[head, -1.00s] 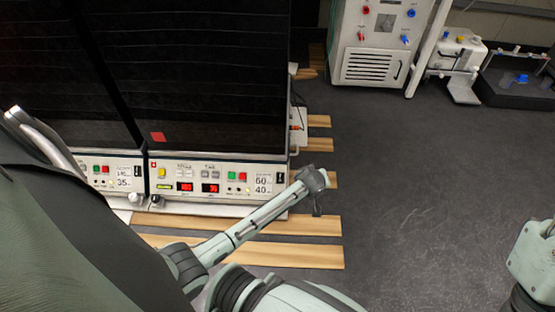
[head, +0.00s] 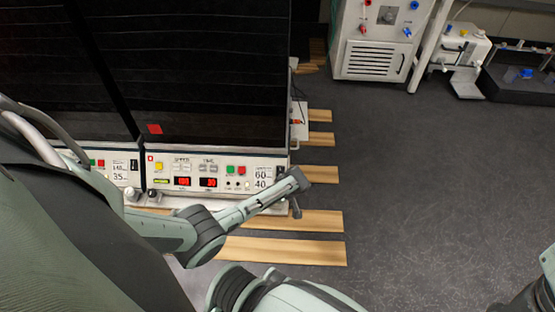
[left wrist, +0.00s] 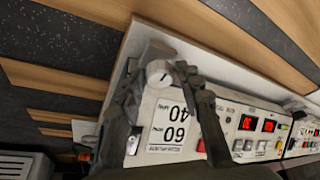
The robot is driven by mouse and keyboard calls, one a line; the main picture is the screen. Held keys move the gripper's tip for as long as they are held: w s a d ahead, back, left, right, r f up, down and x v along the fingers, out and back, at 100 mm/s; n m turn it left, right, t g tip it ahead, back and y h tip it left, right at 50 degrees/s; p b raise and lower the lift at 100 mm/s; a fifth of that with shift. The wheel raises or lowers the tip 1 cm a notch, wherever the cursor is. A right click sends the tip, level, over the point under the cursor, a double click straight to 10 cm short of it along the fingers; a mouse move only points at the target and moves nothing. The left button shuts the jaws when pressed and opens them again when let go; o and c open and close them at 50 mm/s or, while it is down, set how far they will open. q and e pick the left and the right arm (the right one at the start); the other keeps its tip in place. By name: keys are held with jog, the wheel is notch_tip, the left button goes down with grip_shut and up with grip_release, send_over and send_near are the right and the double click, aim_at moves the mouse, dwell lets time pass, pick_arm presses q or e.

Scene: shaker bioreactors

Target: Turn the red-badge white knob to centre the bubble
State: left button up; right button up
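The right-hand shaker's front panel (head: 222,178) has a small red badge (head: 150,158) at its upper left. My left gripper (head: 296,188) is at this panel's lower right corner. In the left wrist view a pale, white-grey round knob (left wrist: 158,73) shows at the panel's corner, beside the 60/40 label. The left gripper (left wrist: 160,82) has its dark fingers apart on either side of the knob; I cannot tell whether they touch it. In the head view the gripper hides this knob. I cannot make out a bubble. My right gripper is out of view.
A white knob (head: 133,194) and a dark knob (head: 153,194) sit under the panels' meeting corners. Wooden slats (head: 285,250) lie on the dark floor. A white cabinet unit (head: 385,40) stands behind. The floor at right is clear.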

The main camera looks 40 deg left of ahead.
pick_arm(q)
jog(key=shift+c, duration=0.3)
grip_shut()
